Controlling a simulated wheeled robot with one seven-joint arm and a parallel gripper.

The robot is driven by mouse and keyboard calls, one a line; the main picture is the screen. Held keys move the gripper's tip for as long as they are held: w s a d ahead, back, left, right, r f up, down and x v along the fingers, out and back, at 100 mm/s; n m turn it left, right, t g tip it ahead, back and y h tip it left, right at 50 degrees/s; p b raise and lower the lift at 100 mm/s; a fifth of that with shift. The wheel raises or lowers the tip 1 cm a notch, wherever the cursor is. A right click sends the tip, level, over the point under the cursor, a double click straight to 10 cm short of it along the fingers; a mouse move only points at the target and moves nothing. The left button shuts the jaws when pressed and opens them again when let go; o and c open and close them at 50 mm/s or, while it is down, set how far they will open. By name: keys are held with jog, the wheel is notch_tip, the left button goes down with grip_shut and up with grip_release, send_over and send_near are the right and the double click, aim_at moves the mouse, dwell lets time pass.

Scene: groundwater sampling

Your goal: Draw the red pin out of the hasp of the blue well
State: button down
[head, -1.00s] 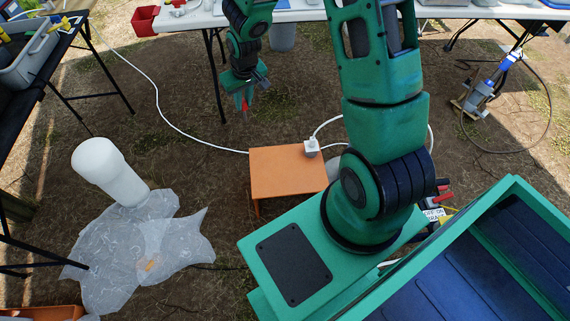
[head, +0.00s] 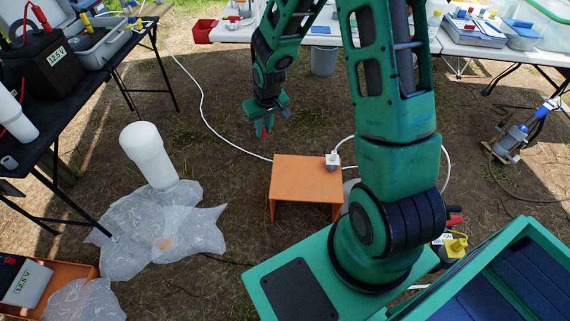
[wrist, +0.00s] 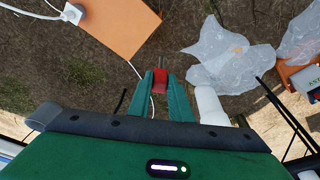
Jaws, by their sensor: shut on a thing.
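My gripper (head: 266,124) hangs from the green arm at the upper middle of the head view, above bare ground behind the orange stool. In the wrist view its two green fingers (wrist: 160,96) are shut on the red pin (wrist: 160,76). The pin's red end shows between the fingertips, with a thin grey part beyond it, over open ground and apart from any hasp. I cannot pick out a blue well or its hasp for certain. A grey device with a blue top (head: 517,133) stands at the right of the head view.
An orange stool (head: 300,178) stands in the middle with a white cable beside it. A white pipe (head: 147,150) rises from a crumpled plastic sheet (head: 190,232). A black table (head: 62,128) is at the left, white tables (head: 340,38) at the back.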

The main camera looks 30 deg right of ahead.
jog(key=shift+a, duration=0.25)
jog(key=shift+w, duration=0.1)
